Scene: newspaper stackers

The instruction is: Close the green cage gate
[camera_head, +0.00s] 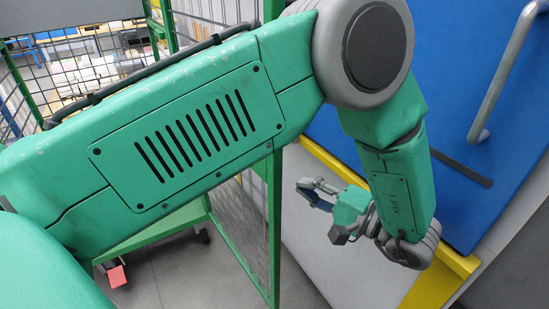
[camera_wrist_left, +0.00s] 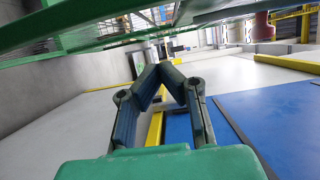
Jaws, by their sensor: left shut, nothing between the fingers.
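The green cage gate (camera_head: 275,225), a green frame with wire mesh, stands just left of my left gripper in the head view. My green left arm hides much of it, so I cannot tell how far open it is. In the left wrist view, green bars and mesh (camera_wrist_left: 90,35) cross the top. My left gripper (camera_head: 312,190) is beside the frame's edge, apparently apart from it. Its fingertips meet in the left wrist view (camera_wrist_left: 162,70), shut and empty. My right gripper is not in view.
A blue panel (camera_head: 460,80) with a grey handle (camera_head: 500,75) and a yellow edge (camera_head: 335,160) stands on the right. Grey floor (camera_head: 180,275) shows below the cage. Papers (camera_head: 90,70) lie behind mesh at upper left.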

